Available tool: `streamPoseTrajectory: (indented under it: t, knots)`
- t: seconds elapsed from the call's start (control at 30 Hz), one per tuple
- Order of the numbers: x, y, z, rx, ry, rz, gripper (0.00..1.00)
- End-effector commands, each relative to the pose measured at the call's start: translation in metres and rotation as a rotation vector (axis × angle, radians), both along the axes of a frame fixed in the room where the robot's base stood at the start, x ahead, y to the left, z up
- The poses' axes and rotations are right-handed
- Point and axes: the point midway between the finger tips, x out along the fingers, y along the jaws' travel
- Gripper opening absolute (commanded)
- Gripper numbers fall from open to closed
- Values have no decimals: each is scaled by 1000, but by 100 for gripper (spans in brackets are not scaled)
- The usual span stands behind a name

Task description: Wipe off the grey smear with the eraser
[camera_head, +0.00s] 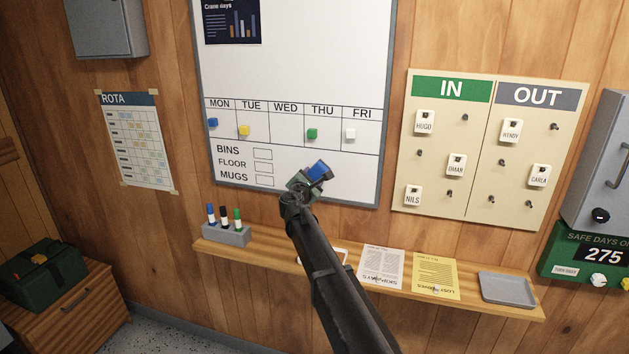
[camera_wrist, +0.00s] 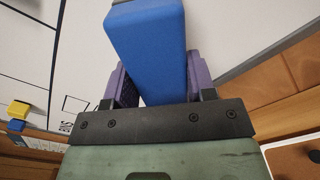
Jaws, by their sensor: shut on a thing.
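The blue eraser (camera_head: 319,170) is held in my gripper (camera_head: 308,178) in front of the lower right part of the whiteboard (camera_head: 345,185). In the wrist view the eraser (camera_wrist: 150,50) sits between the two purple fingers, which are shut on it. Its far end points towards the white board surface (camera_wrist: 230,30); I cannot tell whether it touches. I can make out no grey smear in either view; the eraser and gripper hide part of the board's lower area.
A shelf (camera_head: 510,303) below the board holds a pen holder (camera_head: 227,235), papers (camera_head: 382,267) and a grey tray (camera_head: 507,289). Coloured magnets (camera_head: 312,134) sit on the board's day row. The IN/OUT tag board (camera_head: 480,200) hangs on the right.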

Motion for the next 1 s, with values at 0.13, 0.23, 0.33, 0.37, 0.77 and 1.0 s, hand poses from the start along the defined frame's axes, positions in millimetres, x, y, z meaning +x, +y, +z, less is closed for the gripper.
streamPoseTrajectory:
  t: [0.13, 0.23, 0.33, 0.37, 0.77, 1.0]
  knots:
    - [-3, 0, 0, 0, 0, 0, 32]
    - [-14, 2, 0, 0, 0, 0, 32]
    - [-27, 5, 0, 0, -1, 1, 32]
    - [-31, 6, 0, 0, 0, 1, 32]
    - [-59, 13, 0, 0, 0, 0, 32]
    - [-66, 14, 0, 0, -1, 1, 32]
